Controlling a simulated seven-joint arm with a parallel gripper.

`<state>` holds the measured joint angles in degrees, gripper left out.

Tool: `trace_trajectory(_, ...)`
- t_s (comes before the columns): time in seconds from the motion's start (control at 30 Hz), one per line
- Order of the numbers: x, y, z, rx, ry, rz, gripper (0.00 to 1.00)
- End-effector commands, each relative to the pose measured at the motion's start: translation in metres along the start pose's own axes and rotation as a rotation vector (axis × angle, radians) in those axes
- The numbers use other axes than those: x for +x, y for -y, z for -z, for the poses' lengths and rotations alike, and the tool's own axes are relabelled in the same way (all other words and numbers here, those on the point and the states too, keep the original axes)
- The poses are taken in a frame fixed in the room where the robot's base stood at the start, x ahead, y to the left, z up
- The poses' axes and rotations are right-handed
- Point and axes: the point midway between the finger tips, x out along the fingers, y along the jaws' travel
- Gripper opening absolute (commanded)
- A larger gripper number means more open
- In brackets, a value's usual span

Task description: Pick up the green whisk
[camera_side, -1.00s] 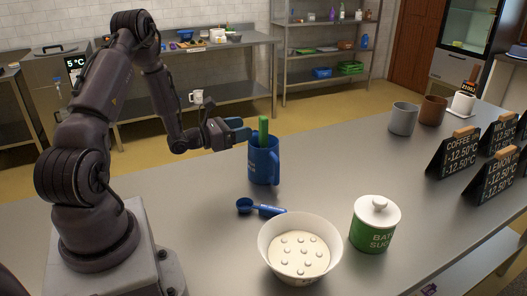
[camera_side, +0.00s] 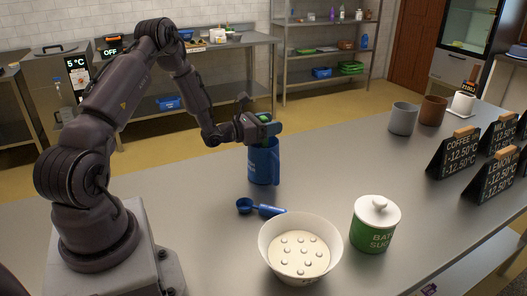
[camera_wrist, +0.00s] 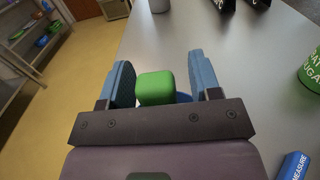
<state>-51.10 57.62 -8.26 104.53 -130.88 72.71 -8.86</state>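The green whisk stands in the blue jug (camera_side: 262,168), and only its green handle (camera_side: 264,117) shows above the rim. Its lower part is hidden inside the jug. My gripper (camera_side: 258,116) is over the jug with its fingers around the handle. In the wrist view, the square top of the handle (camera_wrist: 155,88) lies between my two blue fingers (camera_wrist: 162,78). It is close to the left finger, with a clear gap to the right one. My gripper is open.
A blue measuring scoop (camera_side: 262,209) lies in front of the jug. A white bowl (camera_side: 268,240) and a green lidded jar (camera_side: 372,230) stand at the front. Mugs (camera_side: 403,119) and price signs (camera_side: 455,153) are at the right. The counter between is clear.

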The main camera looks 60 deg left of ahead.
Motion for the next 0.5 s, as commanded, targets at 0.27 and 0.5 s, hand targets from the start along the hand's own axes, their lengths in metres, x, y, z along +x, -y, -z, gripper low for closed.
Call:
trace_trajectory(0.27, -0.0003, -0.0001, -0.0003, 0.001, 0.0, 0.0, 0.06)
trace_trajectory(0.5, -0.0004, -0.0002, -0.0016, 0.001, 0.001, 0.0, 0.06)
